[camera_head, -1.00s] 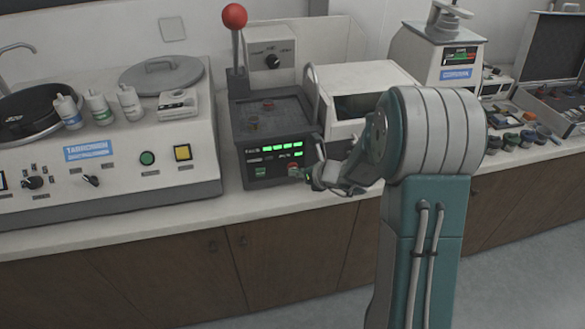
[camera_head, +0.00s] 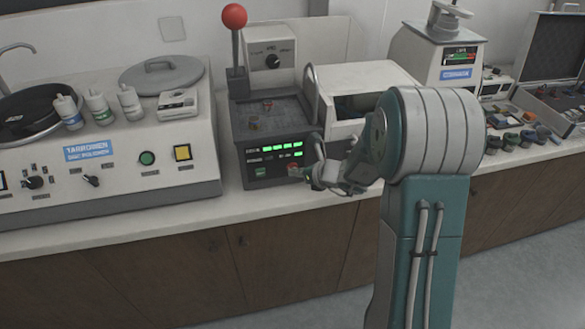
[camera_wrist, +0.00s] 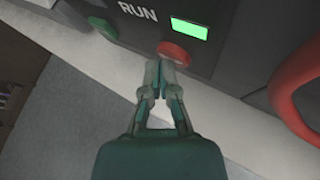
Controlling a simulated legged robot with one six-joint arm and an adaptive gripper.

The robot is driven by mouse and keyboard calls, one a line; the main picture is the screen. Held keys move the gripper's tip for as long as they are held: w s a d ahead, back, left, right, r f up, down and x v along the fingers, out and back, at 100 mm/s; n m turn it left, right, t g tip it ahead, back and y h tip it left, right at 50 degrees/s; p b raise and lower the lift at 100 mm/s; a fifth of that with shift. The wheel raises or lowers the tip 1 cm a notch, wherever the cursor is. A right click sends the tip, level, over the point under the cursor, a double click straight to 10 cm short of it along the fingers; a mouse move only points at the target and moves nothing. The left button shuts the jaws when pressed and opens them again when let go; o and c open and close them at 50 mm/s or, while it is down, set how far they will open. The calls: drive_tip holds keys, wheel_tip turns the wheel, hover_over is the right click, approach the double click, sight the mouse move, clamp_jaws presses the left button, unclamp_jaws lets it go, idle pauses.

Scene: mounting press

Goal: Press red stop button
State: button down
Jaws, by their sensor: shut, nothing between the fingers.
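The red stop button (camera_wrist: 174,52) is on the dark front panel of the mounting press (camera_head: 240,130), below a lit green rectangle. In the head view the red button (camera_head: 293,168) shows small at the lower right of the panel, beside my gripper. My gripper (camera_wrist: 160,66) is shut and empty, with its fingertips together just in front of the red button's lower edge. I cannot tell whether the tips touch it. In the head view my gripper (camera_head: 312,172) is partly hidden by its own links.
A green button (camera_wrist: 102,27) sits on the same panel, left in the wrist view. A red curved handle (camera_wrist: 300,95) is close on the right. A red-knobbed lever (camera_head: 234,17) rises from the press. A white box-shaped unit (camera_head: 365,76) stands right of it.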

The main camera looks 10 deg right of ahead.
drive_tip(key=shift+s, duration=0.6)
drive_tip(key=s, duration=0.5)
idle(0.8)
drive_tip(key=s+a+r+n+g, duration=0.5)
drive_tip(key=s+a+r+n, duration=0.3)
drive_tip(key=s+r+n, duration=0.6)
drive_tip(key=s+d+r+n+h, duration=0.1)
drive_tip(key=s+d+n+h, duration=0.2)
drive_tip(key=n, duration=0.5)
drive_tip(key=s+d+r+n+t+h, duration=0.1)
drive_tip(key=s+d+n+h, duration=0.3)
drive_tip(key=s+n, duration=0.4)
drive_tip(key=shift+s+d+r+n+h, duration=0.15)
drive_tip(key=shift+d+r+n+h, duration=0.2)
drive_tip(key=shift+n, duration=0.25)
